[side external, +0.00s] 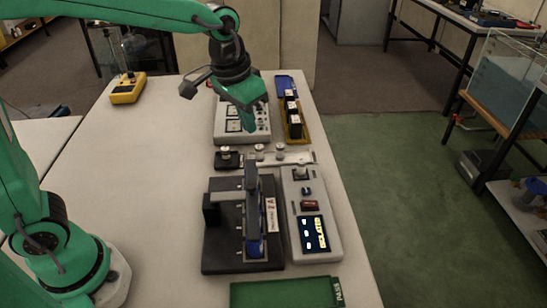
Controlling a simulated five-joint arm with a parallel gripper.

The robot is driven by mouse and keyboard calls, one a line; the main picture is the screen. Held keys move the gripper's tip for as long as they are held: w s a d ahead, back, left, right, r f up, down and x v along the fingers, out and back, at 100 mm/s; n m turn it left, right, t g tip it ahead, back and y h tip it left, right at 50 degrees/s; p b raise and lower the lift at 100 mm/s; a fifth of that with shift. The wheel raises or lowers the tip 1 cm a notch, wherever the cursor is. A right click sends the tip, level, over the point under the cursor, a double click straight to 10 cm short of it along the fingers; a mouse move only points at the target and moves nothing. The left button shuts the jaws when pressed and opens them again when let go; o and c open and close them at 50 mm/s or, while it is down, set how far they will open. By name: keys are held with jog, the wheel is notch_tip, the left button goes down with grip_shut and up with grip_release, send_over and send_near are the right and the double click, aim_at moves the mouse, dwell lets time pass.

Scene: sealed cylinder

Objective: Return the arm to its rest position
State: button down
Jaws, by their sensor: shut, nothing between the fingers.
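My gripper (247,122) hangs at the end of my green arm, above the back part of the white bench. It is shut and empty, pointing down over a light panel box (228,137) with square markings. I cannot tell whether its tip touches the box. A dark fixture (225,235) stands in front of it, with an upright bar and a blue cylinder (255,247) low in it. My gripper is apart from this fixture.
A grey control box (303,178) with a lit display sits right of the fixture. A yellow tray (292,125) holds dark blocks. A green PASS tray (285,294) is at the front.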

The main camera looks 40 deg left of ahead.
jog(key=s+a+n+t, duration=0.1)
jog(key=s+a, duration=0.4)
jog(key=s, duration=0.3)
jog(key=s+a+r+t, duration=0.1)
jog(key=s+a+t, duration=0.1)
jog(key=s+a, duration=0.3)
jog(key=shift+s+a+r+n+y, duration=0.2)
jog(key=shift+s+a+n+y, duration=0.15)
jog(key=shift+s, duration=1.4)
